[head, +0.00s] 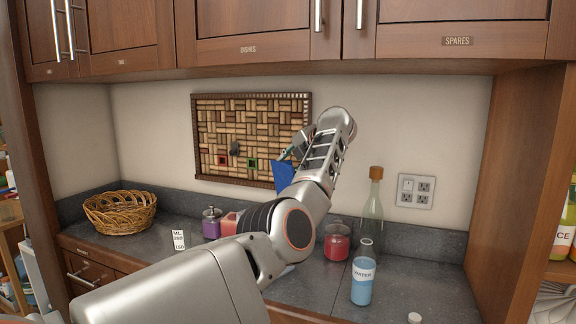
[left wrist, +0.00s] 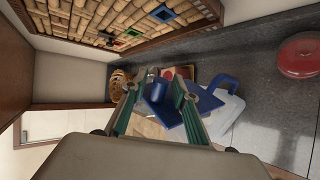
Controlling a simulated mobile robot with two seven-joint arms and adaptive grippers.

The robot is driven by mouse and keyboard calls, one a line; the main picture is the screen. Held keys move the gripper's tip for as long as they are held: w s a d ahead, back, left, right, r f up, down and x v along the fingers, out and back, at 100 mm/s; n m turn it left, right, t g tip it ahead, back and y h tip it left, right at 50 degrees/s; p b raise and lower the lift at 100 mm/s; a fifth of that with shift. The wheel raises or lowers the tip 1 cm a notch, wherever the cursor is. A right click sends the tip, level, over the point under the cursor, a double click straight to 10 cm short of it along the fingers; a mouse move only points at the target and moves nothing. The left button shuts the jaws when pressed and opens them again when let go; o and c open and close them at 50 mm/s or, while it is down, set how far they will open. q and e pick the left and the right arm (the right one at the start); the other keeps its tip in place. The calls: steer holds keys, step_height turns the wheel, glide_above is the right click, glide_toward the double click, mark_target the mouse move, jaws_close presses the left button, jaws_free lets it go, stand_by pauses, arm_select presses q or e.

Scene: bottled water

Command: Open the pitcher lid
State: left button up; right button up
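The pitcher shows in the left wrist view as a pale body (left wrist: 226,116) with a blue handle (left wrist: 222,84) and a blue lid (left wrist: 204,103). In the head view, a blue part of it (head: 284,175) shows beside my left gripper (head: 300,143); my arm hides most of the rest. In the left wrist view, my left gripper (left wrist: 158,84) has its green-edged fingers spread, with a tilted blue piece showing between them. I cannot tell whether the fingers touch it. My right gripper is in neither view.
A cork board (head: 220,130) hangs on the wall behind. On the counter are a wicker basket (head: 120,212), a purple jar (head: 211,224), a red jar (head: 337,243), a corked bottle (head: 373,205) and a water bottle (head: 363,285). Cabinets (head: 260,25) hang above.

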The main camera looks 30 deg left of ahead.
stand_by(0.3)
arm_select(q)
steer(key=v, duration=1.2)
stand_by(0.3)
